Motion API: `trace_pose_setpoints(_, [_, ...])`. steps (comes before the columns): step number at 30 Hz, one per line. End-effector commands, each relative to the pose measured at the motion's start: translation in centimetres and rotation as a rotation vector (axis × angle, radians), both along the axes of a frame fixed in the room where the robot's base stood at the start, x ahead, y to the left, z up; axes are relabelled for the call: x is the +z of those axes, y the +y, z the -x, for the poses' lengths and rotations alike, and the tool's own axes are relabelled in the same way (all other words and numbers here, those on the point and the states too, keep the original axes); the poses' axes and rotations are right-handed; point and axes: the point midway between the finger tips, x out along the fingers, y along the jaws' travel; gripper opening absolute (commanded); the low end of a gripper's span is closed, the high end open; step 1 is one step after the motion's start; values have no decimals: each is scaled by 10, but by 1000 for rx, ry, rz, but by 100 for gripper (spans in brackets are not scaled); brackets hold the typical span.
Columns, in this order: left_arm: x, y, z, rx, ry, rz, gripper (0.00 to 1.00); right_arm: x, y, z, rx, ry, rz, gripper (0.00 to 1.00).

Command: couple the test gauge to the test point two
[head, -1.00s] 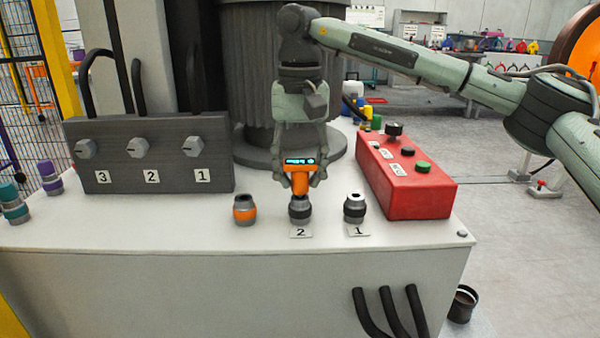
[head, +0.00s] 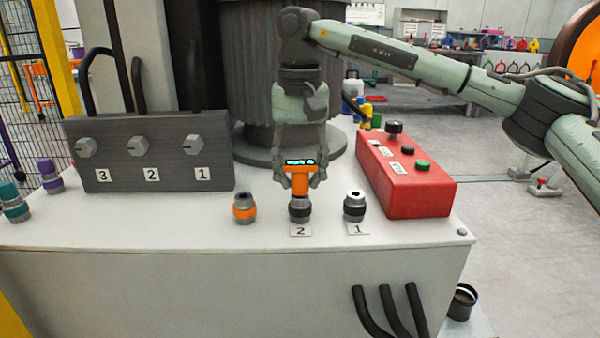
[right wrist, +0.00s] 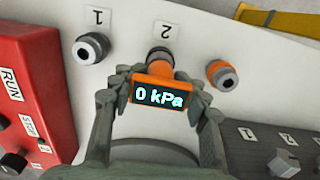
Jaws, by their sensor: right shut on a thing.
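My right gripper (head: 300,178) is shut on the orange test gauge (head: 300,181). The gauge is upright, its lower end at the top of test point two (head: 300,210), the grey and black fitting behind the label 2. I cannot tell whether it is seated. In the right wrist view the gauge (right wrist: 158,96) reads 0 kPa between the fingers (right wrist: 160,92), and test point two (right wrist: 160,55) shows partly behind it. Test point one (head: 354,206) stands bare to the right. My left gripper is not in view.
An orange-banded fitting (head: 244,208) stands just left of test point two. A red control box (head: 405,180) is at the right. A dark panel with numbered valves (head: 150,155) is at the left, with purple (head: 50,177) and teal (head: 14,203) fittings beyond it.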

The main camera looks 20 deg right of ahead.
Motion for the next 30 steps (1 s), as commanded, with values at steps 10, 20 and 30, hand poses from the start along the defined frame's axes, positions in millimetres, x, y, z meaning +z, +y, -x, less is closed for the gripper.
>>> trace_pose_setpoints(10, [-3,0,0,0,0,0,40,-5,0,0,0,-1,-1,49])
trace_pose_setpoints(20, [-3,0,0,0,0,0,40,-5,0,0,0,-1,0,70])
trace_pose_setpoints(30, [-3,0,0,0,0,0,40,16,1,-1,0,-3,-1,70])
